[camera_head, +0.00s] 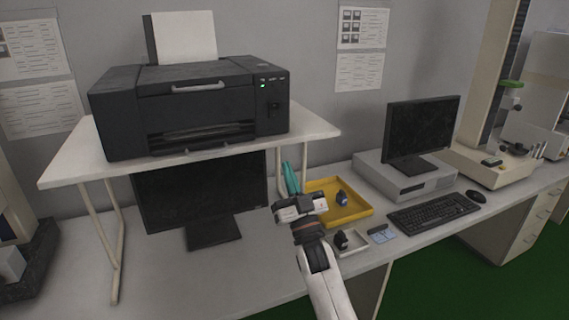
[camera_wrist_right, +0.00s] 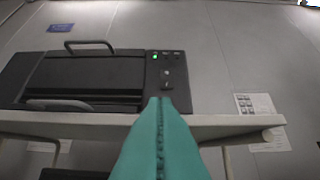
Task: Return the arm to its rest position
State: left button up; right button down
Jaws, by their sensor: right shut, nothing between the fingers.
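My right gripper (camera_head: 291,178) has teal fingers and is in front of the yellow tray's left end in the head view. Its fingers point up and away, and they are shut with nothing between them. The right wrist view shows the shut teal fingers (camera_wrist_right: 160,140) below the printer's control panel, pointing toward the shelf edge. My right arm comes in from the bottom of the head view. My left gripper is in neither view.
A black printer (camera_head: 190,105) with a green light stands on a white raised shelf (camera_head: 310,124). A monitor (camera_head: 200,195) is beneath it. A yellow tray (camera_head: 362,211) holding a dark item, a small white box (camera_head: 358,243), a keyboard (camera_head: 434,213) and a second monitor (camera_head: 422,128) are to the right.

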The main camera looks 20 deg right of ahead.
jog(key=shift+s+f, duration=0.15)
jog(key=shift+f, duration=0.3)
notch_tip(320, 180, down, 26)
jog(key=a+g, duration=0.2)
jog(key=g, duration=0.5)
jog(key=s+f+g, duration=0.3)
jog(key=s+f, duration=0.3)
jog(key=f, duration=0.5)
jog(key=s+f+g, duration=0.3)
jog(key=s+f, duration=0.2)
jog(key=f, duration=0.6)
jog(key=s+f+n+g, duration=0.1)
jog(key=s+f+g, duration=0.5)
jog(key=s+f, duration=1.25)
jog(key=s+d+f+g, duration=0.1)
jog(key=s+f+g, duration=0.1)
jog(key=s, duration=1)
jog(key=s+d+f+g+h, duration=0.1)
jog(key=s+f+g, duration=0.2)
jog(key=s, duration=1)
jog(key=shift+s+d+f+n+g, duration=0.15)
jog(key=shift+d+f+n+g, duration=0.1)
jog(key=shift+n+g, duration=0.25)
